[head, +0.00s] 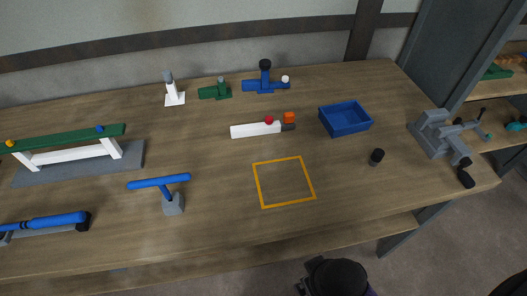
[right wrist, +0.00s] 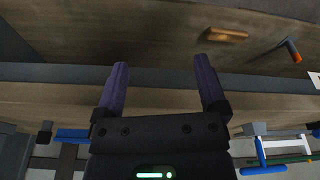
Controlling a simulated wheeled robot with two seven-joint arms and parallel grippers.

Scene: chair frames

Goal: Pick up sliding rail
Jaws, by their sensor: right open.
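No part carries a label, so I cannot tell for sure which one is the sliding rail. The most rail-like loose part is a white bar (head: 250,131) with a red knob (head: 269,120), a dark right end and an orange block (head: 289,117) beside that end. It lies on the middle of the wooden table in the head view, with no gripper near it. My right gripper (right wrist: 160,62) has two purple fingers spread wide with nothing between them. My left gripper is not in view.
A green-topped white frame (head: 75,138) stands at left, near a blue T-shaped stand (head: 160,182). An orange square outline (head: 257,187), blue tray (head: 345,132), black cylinder (head: 377,156) and grey vise (head: 432,138) are to the right. Small fixtures line the back.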

